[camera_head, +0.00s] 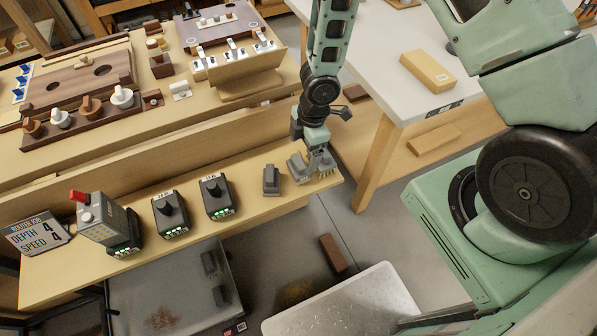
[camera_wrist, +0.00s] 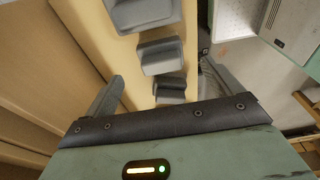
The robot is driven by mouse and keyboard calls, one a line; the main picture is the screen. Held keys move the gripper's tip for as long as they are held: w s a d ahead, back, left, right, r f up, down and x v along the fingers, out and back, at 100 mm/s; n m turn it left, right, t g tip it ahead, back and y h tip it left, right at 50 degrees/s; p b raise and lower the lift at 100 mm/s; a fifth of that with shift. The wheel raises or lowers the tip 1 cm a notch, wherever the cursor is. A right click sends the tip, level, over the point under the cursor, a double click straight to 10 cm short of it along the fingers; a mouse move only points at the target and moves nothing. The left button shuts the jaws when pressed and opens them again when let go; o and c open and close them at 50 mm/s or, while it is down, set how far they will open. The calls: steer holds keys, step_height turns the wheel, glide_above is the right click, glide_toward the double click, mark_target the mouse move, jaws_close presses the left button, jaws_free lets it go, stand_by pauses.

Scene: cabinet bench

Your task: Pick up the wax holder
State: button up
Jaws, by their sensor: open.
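Small grey holders stand near the right end of the narrow wooden ledge. In the head view one grey block (camera_head: 271,181) stands apart, and another grey piece (camera_head: 298,169) is close beside my gripper (camera_head: 316,158). I cannot tell which is the wax holder. In the wrist view a row of grey holders runs between and beyond my spread fingers: the nearest (camera_wrist: 169,89), the middle one (camera_wrist: 160,56) and the farthest (camera_wrist: 140,13). My gripper (camera_wrist: 163,75) is open, with nothing visibly gripped.
The ledge (camera_head: 240,230) also carries dark control boxes (camera_head: 169,212), a grey box with a red top (camera_head: 98,222) and a depth and speed sign (camera_head: 38,234). The workbench (camera_head: 190,115) rises behind it. A white table (camera_head: 385,40) stands at right.

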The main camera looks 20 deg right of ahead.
mark_target(299, 161)
steer(key=shift+a+f+b, duration=0.1)
steer(key=shift+a+f, duration=0.2)
steer(key=shift+f, duration=0.95)
steer(key=shift+a+f+b, duration=0.15)
steer(key=shift+a+f, duration=0.2)
steer(key=shift+f, duration=0.95)
steer(key=shift+a+f+b, duration=0.1)
steer(key=shift+a+f, duration=0.2)
steer(key=shift+f, duration=0.95)
steer(key=c, duration=1.2)
